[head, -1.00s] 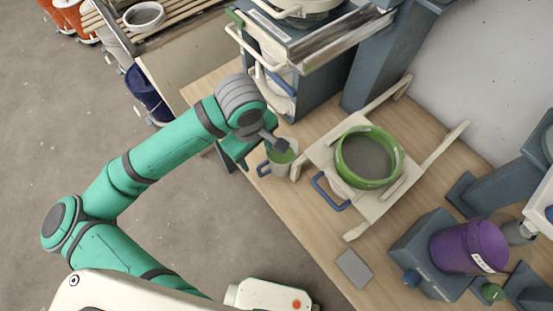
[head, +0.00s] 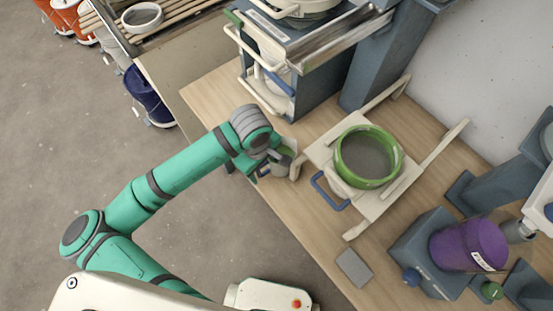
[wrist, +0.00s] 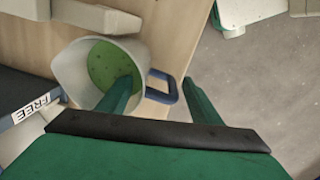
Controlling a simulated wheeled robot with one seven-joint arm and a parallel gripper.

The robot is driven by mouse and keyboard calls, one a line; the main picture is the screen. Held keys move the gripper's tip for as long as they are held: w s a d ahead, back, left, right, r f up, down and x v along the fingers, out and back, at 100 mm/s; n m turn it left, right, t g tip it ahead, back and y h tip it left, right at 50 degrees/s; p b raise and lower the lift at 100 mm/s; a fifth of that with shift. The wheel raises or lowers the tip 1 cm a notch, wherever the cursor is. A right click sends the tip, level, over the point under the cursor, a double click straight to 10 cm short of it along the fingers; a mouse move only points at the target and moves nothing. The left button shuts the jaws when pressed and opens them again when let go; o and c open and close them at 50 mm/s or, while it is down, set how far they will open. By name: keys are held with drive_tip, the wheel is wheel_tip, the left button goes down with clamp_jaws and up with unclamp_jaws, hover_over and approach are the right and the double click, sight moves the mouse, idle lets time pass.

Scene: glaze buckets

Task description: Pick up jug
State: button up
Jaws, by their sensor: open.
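The jug (head: 281,168) is a pale cup with a green inside, standing at the near edge of the wooden bench. My arm partly hides it in the head view. In the wrist view the jug (wrist: 62,70) shows its open mouth, with its blue handle (wrist: 163,97) on the right. My gripper (wrist: 157,83) is open. Its left finger overlaps the jug's mouth and its right finger is beyond the handle, so the handle appears between them. I cannot tell whether either finger touches the jug. In the head view my gripper (head: 277,155) is just above the jug.
A cream board with a blue handle (head: 330,190) carries a green ring sieve (head: 368,157) right of the jug. A purple bucket (head: 468,245) stands further right. A shelf rack (head: 290,65) stands behind. A grey tile (head: 354,268) lies on the bench (head: 315,222).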

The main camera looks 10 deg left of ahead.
drive_tip(key=shift+f, duration=0.4)
drive_tip(key=shift+c, duration=0.3)
clamp_jaws()
drive_tip(key=shift+r, duration=0.2)
drive_tip(key=shift+r, duration=1)
drive_tip(key=s+a+r, duration=0.8)
drive_tip(key=s+r, duration=0.2)
drive_tip(key=s, duration=0.1)
drive_tip(key=shift+a+r, duration=0.2)
drive_tip(key=shift+r, duration=0.1)
